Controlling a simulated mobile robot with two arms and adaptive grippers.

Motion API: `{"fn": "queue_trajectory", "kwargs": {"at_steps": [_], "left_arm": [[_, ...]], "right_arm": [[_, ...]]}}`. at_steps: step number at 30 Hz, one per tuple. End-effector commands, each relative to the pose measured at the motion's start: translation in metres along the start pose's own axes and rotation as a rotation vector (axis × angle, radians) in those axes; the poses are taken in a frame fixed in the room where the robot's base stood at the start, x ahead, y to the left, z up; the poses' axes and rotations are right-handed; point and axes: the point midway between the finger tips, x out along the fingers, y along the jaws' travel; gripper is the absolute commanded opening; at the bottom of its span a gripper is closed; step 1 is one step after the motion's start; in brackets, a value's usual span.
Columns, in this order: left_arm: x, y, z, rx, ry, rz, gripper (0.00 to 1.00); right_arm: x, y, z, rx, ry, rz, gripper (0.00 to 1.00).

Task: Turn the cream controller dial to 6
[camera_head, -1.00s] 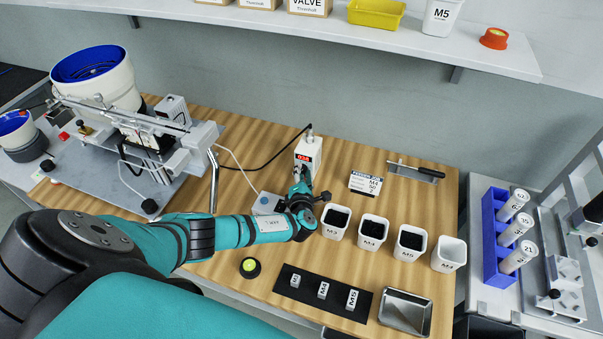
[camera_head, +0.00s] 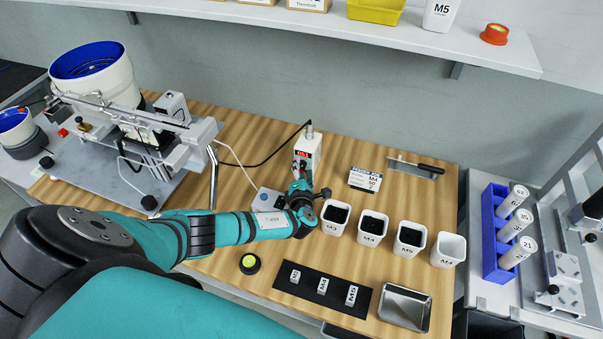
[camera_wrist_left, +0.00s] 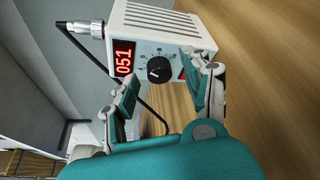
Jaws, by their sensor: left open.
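The cream controller (camera_head: 308,150) stands upright at the back of the wooden bench. In the left wrist view the controller (camera_wrist_left: 165,28) shows a red display (camera_wrist_left: 124,57) that seems to read 051, and a black dial (camera_wrist_left: 158,70) with a light pointer mark. The numbers round the dial are too small to read. My left gripper (camera_wrist_left: 160,100) is open, its fingers apart and empty, facing the dial from a short distance. In the head view the left gripper (camera_head: 304,185) is just in front of the controller and hides its lower front. My right gripper is not in view.
White bins (camera_head: 373,228) of screws stand right of my left gripper. A small grey box (camera_head: 267,200) with a blue button is on its left. A job card (camera_head: 366,180) and a feeder machine (camera_head: 140,140) flank the controller. A black cable (camera_head: 270,163) runs behind it.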

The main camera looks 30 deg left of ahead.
Motion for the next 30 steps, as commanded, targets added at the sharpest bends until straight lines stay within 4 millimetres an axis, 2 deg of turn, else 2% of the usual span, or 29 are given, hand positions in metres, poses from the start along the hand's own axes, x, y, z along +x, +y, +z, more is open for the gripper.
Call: {"fn": "queue_trajectory", "kwargs": {"at_steps": [5,12,18,23,30], "left_arm": [[-0.019,-0.001,-0.001,-0.001,-0.001,-0.003,0.49],[-0.071,-0.002,-0.001,-0.001,-0.001,-0.005,0.49],[-0.104,-0.001,0.0,0.0,-0.001,-0.003,0.49],[-0.117,0.0,-0.001,0.001,0.0,-0.001,0.49],[-0.119,0.0,0.0,0.001,0.0,0.0,0.49]], "right_arm": [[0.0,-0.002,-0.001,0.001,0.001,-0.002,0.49],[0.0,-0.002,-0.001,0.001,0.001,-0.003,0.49],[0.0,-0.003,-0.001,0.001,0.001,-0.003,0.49],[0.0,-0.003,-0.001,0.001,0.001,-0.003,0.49],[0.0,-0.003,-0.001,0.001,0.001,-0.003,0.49]]}}
